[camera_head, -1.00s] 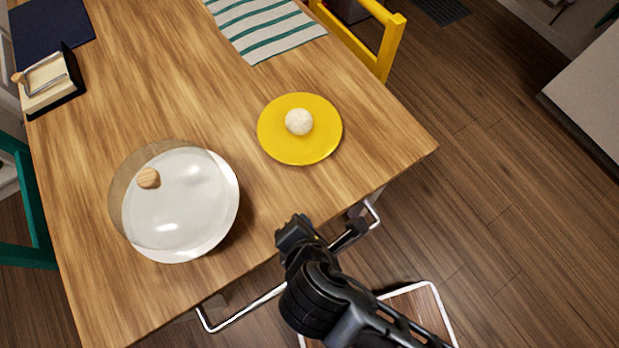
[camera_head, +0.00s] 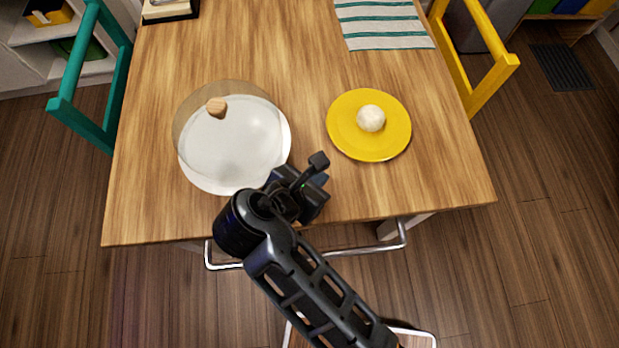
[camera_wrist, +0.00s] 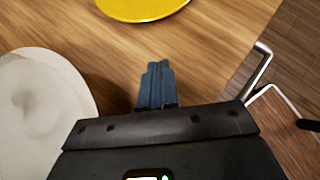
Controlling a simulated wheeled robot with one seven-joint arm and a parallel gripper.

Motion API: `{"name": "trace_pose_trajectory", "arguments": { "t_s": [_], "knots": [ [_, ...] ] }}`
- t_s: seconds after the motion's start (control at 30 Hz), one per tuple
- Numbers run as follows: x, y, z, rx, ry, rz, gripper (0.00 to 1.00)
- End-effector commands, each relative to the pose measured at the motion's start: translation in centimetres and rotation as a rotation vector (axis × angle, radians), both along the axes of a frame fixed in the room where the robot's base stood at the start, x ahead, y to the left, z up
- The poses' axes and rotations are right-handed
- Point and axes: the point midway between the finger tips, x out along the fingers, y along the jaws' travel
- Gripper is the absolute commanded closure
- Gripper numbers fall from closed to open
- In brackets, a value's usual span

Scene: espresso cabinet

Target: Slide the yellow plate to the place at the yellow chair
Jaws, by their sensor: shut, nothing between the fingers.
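The yellow plate (camera_head: 345,142) lies on the table near its right front part, with a round white ball (camera_head: 371,118) on it. The plate's near edge also shows at the top of the wrist view (camera_wrist: 140,10). The yellow chair (camera_head: 488,82) stands at the table's right side, beside a striped placemat (camera_head: 385,26). My gripper (camera_head: 318,163) is over the table's front edge area, between the glass-covered dish and the yellow plate, apart from the plate. In the wrist view its fingers (camera_wrist: 155,85) are shut together with nothing between them.
A white dish under a clear dome (camera_head: 235,150) with a wooden knob stands left of my gripper, very close to it. A teal chair (camera_head: 85,85) is at the left side. A wooden-and-black tray (camera_head: 170,10) sits at the far left. Bare table lies between plate and placemat.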

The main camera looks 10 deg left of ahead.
Motion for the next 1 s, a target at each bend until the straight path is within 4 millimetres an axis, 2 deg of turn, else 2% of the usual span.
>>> {"name": "trace_pose_trajectory", "arguments": {
  "t_s": [0.2, 0.43, 0.6, 1.0],
  "knots": [
    [2.6, -1.6, -3.0, 0.0, 0.002, -0.001, 1.0],
    [5.2, -3.1, -2.9, 0.001, 0.001, -0.002, 1.0],
    [6.0, -3.5, -3.0, 0.002, 0.0, -0.001, 1.0],
    [6.4, -3.5, -3.0, 0.002, 0.0, -0.001, 1.0]
  ]
}}
